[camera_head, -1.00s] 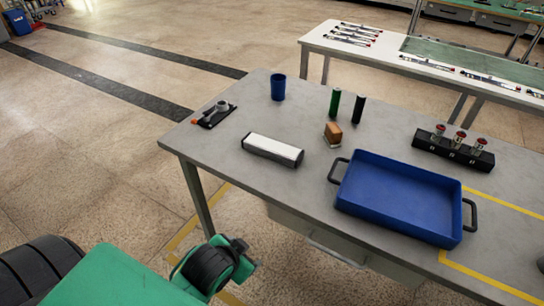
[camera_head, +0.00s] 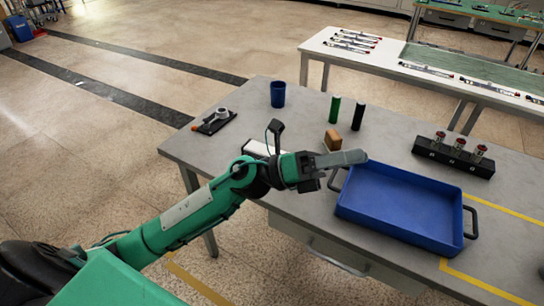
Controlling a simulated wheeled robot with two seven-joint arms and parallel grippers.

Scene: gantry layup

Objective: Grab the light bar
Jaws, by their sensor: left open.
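The light bar (camera_head: 256,148), a white bar with dark ends, lies on the grey table left of the blue tray. My left arm and gripper now cover most of it, and only its left part shows. My left gripper (camera_head: 345,158) is open and empty, held out over the table in front of the bar. Its fingers point right, toward the tray's left handle. Its height above the table is hard to judge. My right gripper is out of view.
The blue tray (camera_head: 400,205) sits right of the gripper. Behind are a brown block (camera_head: 333,139), a green cylinder (camera_head: 335,109), a black cylinder (camera_head: 358,115) and a blue cup (camera_head: 278,94). A black holder (camera_head: 452,155) stands at right, a tool (camera_head: 214,121) at left.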

